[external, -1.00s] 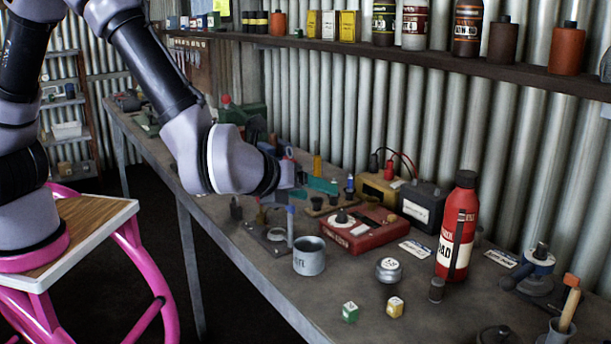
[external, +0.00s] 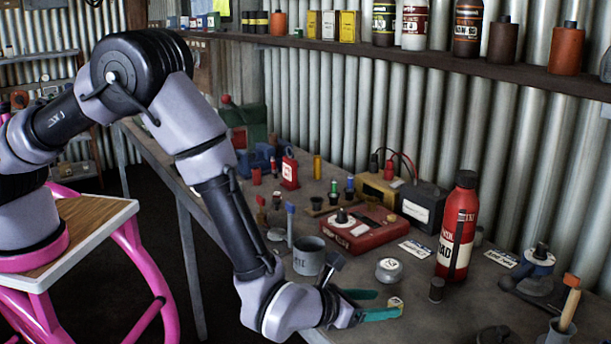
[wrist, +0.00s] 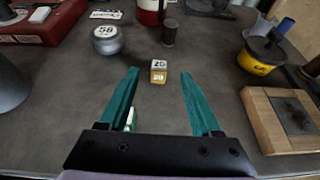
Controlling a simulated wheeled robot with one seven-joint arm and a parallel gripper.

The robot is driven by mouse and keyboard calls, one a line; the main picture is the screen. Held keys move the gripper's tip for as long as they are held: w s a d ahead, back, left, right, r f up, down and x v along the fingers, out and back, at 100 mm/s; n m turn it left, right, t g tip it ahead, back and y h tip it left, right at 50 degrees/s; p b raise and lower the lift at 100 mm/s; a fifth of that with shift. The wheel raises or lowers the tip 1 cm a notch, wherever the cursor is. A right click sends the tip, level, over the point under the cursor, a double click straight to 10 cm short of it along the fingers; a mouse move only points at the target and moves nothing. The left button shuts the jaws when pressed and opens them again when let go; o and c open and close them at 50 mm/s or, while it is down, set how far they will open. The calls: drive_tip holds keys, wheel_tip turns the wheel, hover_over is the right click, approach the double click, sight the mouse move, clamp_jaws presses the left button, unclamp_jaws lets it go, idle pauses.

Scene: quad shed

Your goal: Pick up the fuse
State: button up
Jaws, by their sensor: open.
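A small yellow block with a white top marked 20 (wrist: 158,72), which looks like a fuse, lies on the grey workbench. In the external view it (external: 395,301) shows at the fingertips, partly behind the nearer finger. My gripper (wrist: 160,74) has teal fingers spread wide, with nothing held. In the wrist view the block sits between the two tips, with a gap on each side. In the external view my gripper (external: 388,303) is low over the bench. A green and white block (wrist: 130,119) is mostly hidden by the left finger in the wrist view.
A grey round weight (external: 389,270), a dark cylinder (external: 437,290) and a red bottle (external: 457,225) stand beyond the gripper. A grey mug (external: 309,256) and a red box (external: 360,229) are close to the arm. A wooden-framed block (wrist: 290,118) lies right in the wrist view.

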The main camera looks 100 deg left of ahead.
sight(394, 301)
drive_tip(key=x, duration=0.5)
drive_tip(key=shift+a, duration=0.15)
clamp_jaws()
